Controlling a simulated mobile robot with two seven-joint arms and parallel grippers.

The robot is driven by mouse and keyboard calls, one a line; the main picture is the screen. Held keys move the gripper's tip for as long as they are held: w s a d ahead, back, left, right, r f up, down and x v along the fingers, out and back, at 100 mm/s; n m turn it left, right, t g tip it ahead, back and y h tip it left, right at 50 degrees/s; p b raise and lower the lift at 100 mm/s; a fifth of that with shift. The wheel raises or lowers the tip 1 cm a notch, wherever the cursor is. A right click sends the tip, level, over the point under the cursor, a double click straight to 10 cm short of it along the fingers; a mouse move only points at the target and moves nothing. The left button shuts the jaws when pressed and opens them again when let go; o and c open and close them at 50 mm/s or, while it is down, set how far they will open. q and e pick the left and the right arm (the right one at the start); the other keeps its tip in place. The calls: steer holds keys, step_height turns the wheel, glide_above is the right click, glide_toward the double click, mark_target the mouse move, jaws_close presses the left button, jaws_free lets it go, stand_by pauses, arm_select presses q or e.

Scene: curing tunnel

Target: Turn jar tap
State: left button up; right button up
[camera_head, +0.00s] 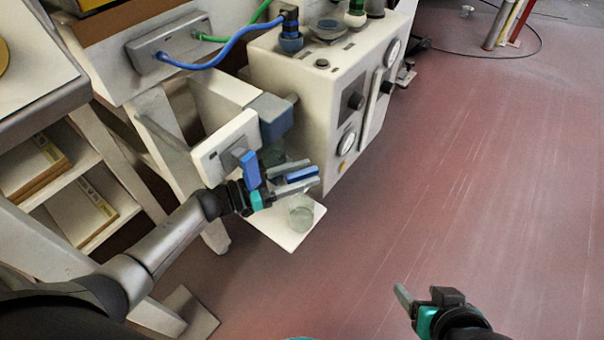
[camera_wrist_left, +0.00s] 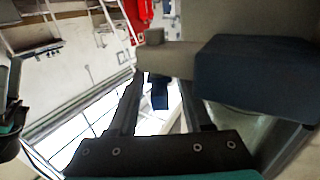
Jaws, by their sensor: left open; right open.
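My left gripper (camera_head: 294,178) is open beside the white machine's front, above a small white shelf (camera_head: 290,235). A blue lever-like piece (camera_head: 301,174) lies between its fingers, apparently the tap handle. In the left wrist view a small dark blue piece (camera_wrist_left: 160,95) shows between the open fingers (camera_wrist_left: 158,100); I cannot tell whether they touch it. A clear glass vessel (camera_head: 301,214) stands on the shelf below the gripper. Another glassy shape (camera_head: 273,153), perhaps the jar, is partly hidden behind the gripper. My right gripper (camera_head: 424,298) is open and empty over the floor.
A white panel (camera_head: 226,146) with a grey-blue block (camera_head: 272,117) stands close to the left gripper. A white machine (camera_head: 318,95) with dials is just behind. Blue (camera_head: 215,54) and green hoses run above. Shelving (camera_head: 60,180) is at left. The red floor (camera_head: 470,190) at right is clear.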

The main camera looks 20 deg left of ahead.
arm_select(q)
steer(key=shift+c, duration=0.3)
jaws_close()
stand_by(0.4)
